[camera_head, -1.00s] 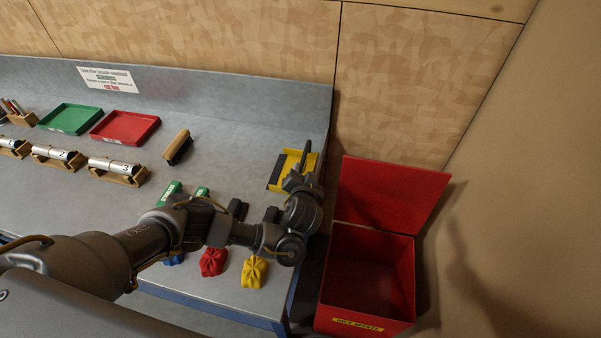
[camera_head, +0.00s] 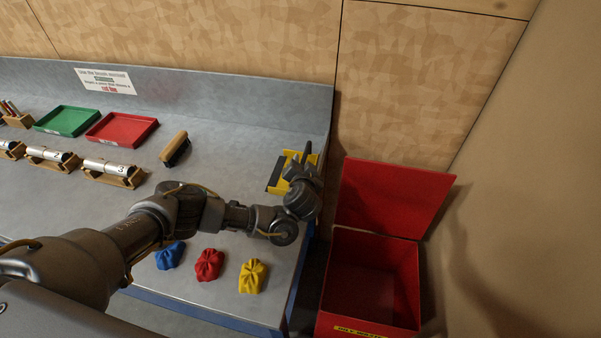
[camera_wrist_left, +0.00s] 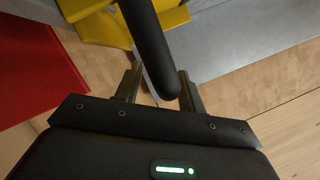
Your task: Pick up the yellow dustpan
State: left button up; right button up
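The yellow dustpan (camera_head: 274,182) lies on the bench near its right end, partly hidden by my left gripper (camera_head: 302,171). In the left wrist view the dustpan's yellow pan (camera_wrist_left: 105,25) is at the top, and its black handle (camera_wrist_left: 150,45) reaches down toward the palm. The two fingers of my left gripper (camera_wrist_left: 160,88) stand apart on either side of the handle, with gaps visible. I cannot tell whether either finger touches it. My right gripper is in neither view.
An open red bin (camera_head: 372,275) stands right of the bench. Blue (camera_head: 170,256), red (camera_head: 209,265) and yellow (camera_head: 252,276) bags lie along the front edge. A brush (camera_head: 175,148), red tray (camera_head: 122,129) and green tray (camera_head: 67,121) lie to the left.

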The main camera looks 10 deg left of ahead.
pick_arm(q)
jog(key=shift+c, duration=0.2)
grip_shut()
jog(key=shift+w, duration=0.1)
notch_tip(320, 180, up, 16)
jog(key=p, duration=0.6)
dwell(0.9)
